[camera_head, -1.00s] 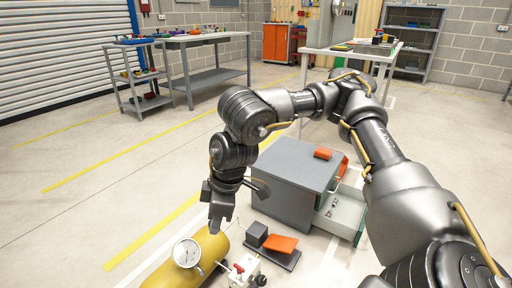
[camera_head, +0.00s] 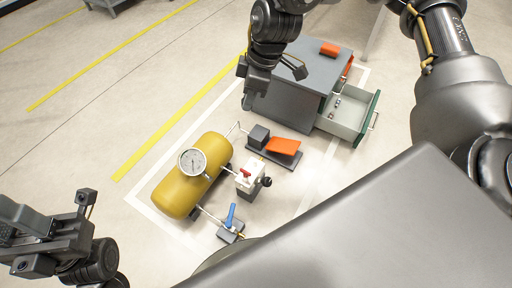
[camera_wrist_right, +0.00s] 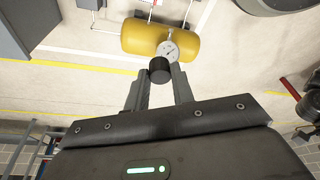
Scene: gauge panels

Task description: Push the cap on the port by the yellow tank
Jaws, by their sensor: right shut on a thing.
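The yellow tank (camera_head: 182,193) lies on the floor with a round white gauge (camera_head: 192,162) on top. Thin pipes join it to a white block (camera_head: 249,177) with a red handle and a black knob, and to a blue-handled valve (camera_head: 231,216). My right gripper (camera_head: 248,102) hangs beyond the tank, beside the grey cabinet. In the right wrist view it is shut on a black round cap (camera_wrist_right: 159,69), with the yellow tank (camera_wrist_right: 138,38) beyond. I cannot make out which fitting is the port. My left gripper (camera_head: 18,235) is at lower left; its fingertips are unclear.
A grey cabinet (camera_head: 277,103) with an open drawer (camera_head: 345,117) stands behind the tank. An orange pedal (camera_head: 283,146) on a dark base lies between them. My grey body covers the lower right. Floor left of the tank is clear.

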